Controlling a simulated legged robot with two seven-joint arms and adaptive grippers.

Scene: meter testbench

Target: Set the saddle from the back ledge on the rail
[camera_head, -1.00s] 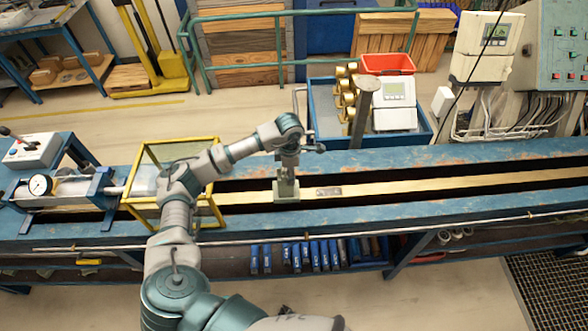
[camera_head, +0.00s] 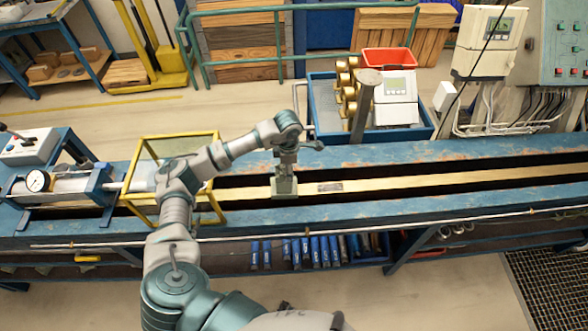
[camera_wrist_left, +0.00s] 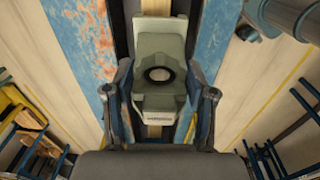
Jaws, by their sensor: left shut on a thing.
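The saddle is a grey-green block (camera_head: 284,188) at the middle of the bench, over the brass rail (camera_head: 420,184). My left gripper (camera_head: 286,174) comes down on it from above and is shut on it. The rail shows beyond and below the saddle there. Whether the saddle rests on the rail or hangs just above it, I cannot tell. My right gripper is out of view.
The back ledge (camera_head: 455,150) is clear along its visible length. A yellow frame guard (camera_head: 178,135) stands on the bench left of the saddle. A blue tray (camera_head: 325,110) with brass parts and a meter (camera_head: 396,100) stands behind the bench.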

